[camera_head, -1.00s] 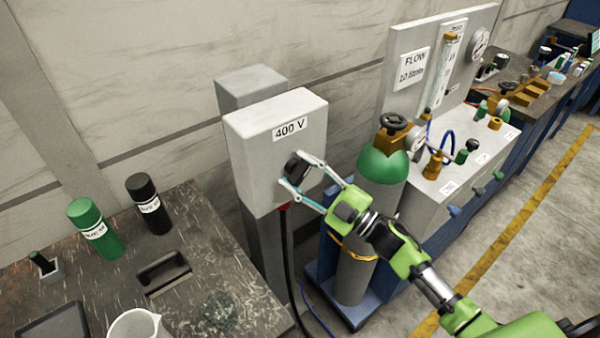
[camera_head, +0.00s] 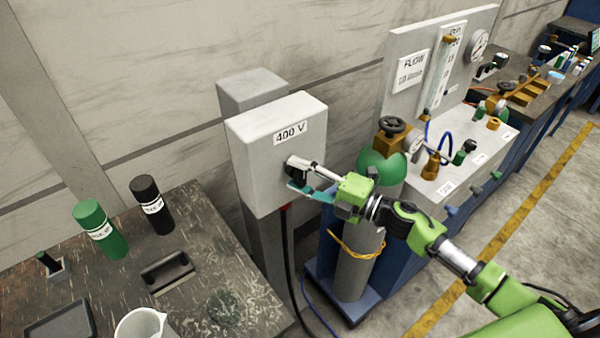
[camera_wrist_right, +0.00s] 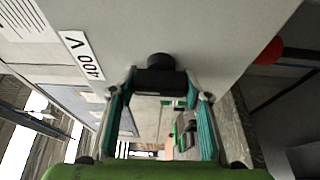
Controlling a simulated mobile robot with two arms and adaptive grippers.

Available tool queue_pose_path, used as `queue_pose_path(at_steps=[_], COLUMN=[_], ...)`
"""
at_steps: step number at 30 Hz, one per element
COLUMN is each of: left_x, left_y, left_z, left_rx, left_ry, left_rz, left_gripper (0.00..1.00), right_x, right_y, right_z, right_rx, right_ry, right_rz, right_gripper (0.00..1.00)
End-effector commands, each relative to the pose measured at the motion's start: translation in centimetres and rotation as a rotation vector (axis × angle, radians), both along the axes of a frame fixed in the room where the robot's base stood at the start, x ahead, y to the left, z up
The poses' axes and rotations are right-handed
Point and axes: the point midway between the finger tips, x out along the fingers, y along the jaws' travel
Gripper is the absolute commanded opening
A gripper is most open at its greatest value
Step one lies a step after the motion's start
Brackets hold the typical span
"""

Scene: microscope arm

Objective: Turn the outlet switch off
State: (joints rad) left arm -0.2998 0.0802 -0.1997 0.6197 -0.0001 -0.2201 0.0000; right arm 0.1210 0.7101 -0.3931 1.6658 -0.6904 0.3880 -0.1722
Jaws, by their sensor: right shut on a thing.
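The outlet switch is a black knob (camera_head: 295,172) on the front of a grey box (camera_head: 262,165) labelled "400 V". My right gripper (camera_head: 298,178) is at the box front, shut on the knob and partly hiding it. In the right wrist view the black knob (camera_wrist_right: 160,78) sits between the two fingertips of my right gripper (camera_wrist_right: 160,92), with its round base against the box face. The knob's exact setting is hard to read. My left gripper is not in view.
A green gas cylinder (camera_head: 380,166) with a valve stands right of the box, close to my right arm. A worn table (camera_head: 215,255) with green and black bottles is at the lower left. A red connector (camera_wrist_right: 270,50) is beside the box in the wrist view.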

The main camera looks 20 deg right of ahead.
Motion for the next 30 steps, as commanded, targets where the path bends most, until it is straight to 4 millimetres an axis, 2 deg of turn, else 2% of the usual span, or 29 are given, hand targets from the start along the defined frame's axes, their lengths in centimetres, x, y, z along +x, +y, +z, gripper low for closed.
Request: queue_pose_path(at_steps=[17,18,20,30], left_x=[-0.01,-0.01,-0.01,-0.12], left_y=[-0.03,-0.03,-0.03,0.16], left_z=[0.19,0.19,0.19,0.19], left_rx=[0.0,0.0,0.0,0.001], left_ry=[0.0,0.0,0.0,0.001], left_rz=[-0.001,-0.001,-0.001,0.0], left_gripper=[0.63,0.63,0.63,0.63], right_x=[-0.01,-0.01,-0.01,-0.05], right_y=[0.0,-0.01,-0.01,-0.03], right_z=[-0.1,-0.09,-0.09,-0.06], right_rx=[-0.036,-0.036,-0.036,-0.033], right_ry=[-0.013,-0.013,-0.013,-0.011], right_rz=[0.0,0.0,0.0,0.0], right_gripper=[0.23,0.47,0.62,0.62])
